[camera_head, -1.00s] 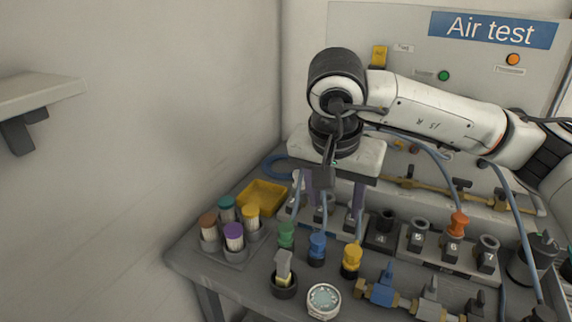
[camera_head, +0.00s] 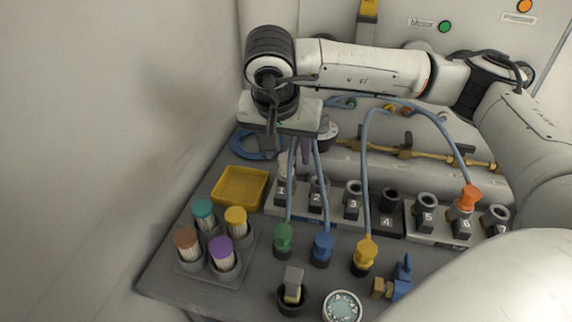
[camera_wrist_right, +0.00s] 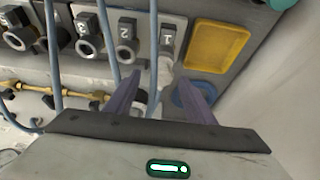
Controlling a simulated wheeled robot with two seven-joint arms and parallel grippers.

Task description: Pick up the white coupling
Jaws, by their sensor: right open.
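The white coupling (camera_wrist_right: 165,72) is at the socket numbered 1 on the grey block, seen in the right wrist view. In the head view its pale top (camera_head: 282,165) shows behind the number 1, partly hidden by my gripper and a blue hose. My right gripper (camera_wrist_right: 158,88) is open, with its purple fingers spread to either side of the coupling in the wrist view. In the head view this gripper (camera_head: 288,152) hangs just above socket 1, pointing down. I cannot tell whether the fingers touch the coupling. My left gripper is not in view.
A yellow tray (camera_head: 240,188) lies left of the numbered sockets. Blue hoses run down close beside my gripper to green (camera_head: 284,238) and blue (camera_head: 322,247) couplings. A rack with several brushes (camera_head: 222,252) stands front left. Brass piping (camera_head: 430,157) runs behind.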

